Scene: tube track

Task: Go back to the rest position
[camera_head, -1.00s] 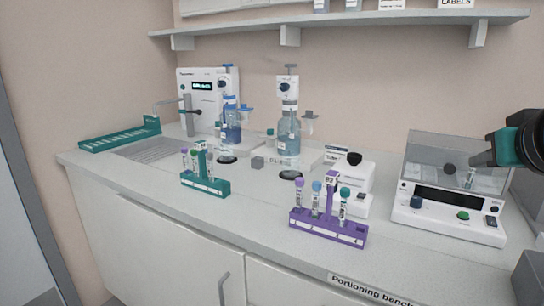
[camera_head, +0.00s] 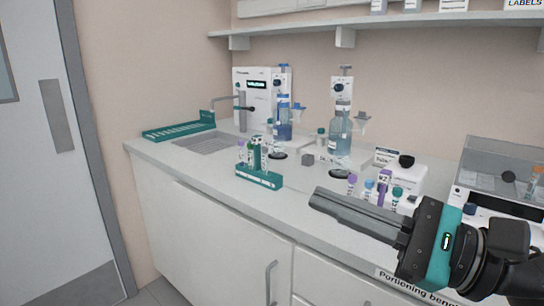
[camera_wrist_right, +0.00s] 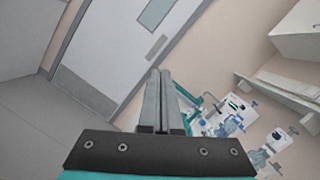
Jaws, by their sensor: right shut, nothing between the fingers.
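My right gripper (camera_head: 318,198) reaches in from the right in the head view, above the front edge of the bench. Its fingers are closed together and empty, pointing left. In the right wrist view the shut fingers (camera_wrist_right: 160,75) point toward the door, with the bench at their right. My left gripper is in neither view.
A green tube rack (camera_head: 260,178) stands on the bench (camera_head: 215,160) near its front edge. Two bottles with dispensers (camera_head: 340,130) stand behind. A clear-lidded instrument (camera_head: 505,165) is at the right. A shelf (camera_head: 400,20) hangs above. A door (camera_head: 50,150) is at the left.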

